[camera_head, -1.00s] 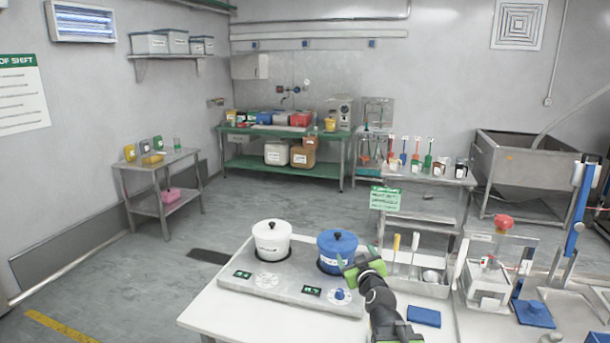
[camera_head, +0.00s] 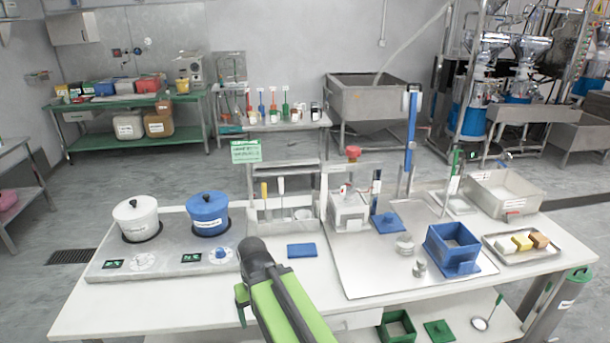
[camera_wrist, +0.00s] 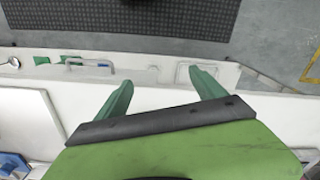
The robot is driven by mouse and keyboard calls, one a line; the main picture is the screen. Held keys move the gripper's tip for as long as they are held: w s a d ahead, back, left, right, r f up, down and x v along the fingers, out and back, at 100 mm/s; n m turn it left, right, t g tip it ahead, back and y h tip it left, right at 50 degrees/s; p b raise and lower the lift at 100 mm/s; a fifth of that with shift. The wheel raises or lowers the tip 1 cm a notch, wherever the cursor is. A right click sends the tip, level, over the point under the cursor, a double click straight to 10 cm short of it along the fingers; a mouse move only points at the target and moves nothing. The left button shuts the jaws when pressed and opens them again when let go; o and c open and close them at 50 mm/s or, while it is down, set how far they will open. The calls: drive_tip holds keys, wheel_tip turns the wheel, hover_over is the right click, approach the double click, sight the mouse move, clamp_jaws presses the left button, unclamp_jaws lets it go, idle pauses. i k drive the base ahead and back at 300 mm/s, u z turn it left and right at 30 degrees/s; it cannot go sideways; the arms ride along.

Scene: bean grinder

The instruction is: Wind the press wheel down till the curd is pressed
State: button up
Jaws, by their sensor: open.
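The red press wheel (camera_head: 353,152) sits on top of a small upright press frame at the back of the white table in the head view. A pale box-like body (camera_head: 348,212) stands in the frame below it; whether curd is inside I cannot tell. My gripper (camera_wrist: 162,88) is open and empty in the wrist view, its two green fingers spread apart over the table's edge. In the head view my arm stands at the table's front, left of the press and well apart from it. The fingertips are mostly hidden there, and the wheel is not visible in the wrist view.
A white pot (camera_head: 137,218) and a blue pot (camera_head: 209,212) stand on a hob at left. A blue pad (camera_head: 302,250) lies between hob and press. A blue mould (camera_head: 452,246), a tray of blocks (camera_head: 522,247) and a tall blue lever (camera_head: 411,140) are at right.

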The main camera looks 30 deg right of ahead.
sight(353, 151)
drive_tip(key=u, duration=4.95)
drive_tip(key=i, duration=0.1)
drive_tip(key=z, duration=2.55)
drive_tip(key=k, duration=0.8)
drive_tip(key=z, duration=1.55)
drive_tip(key=i, duration=1.05)
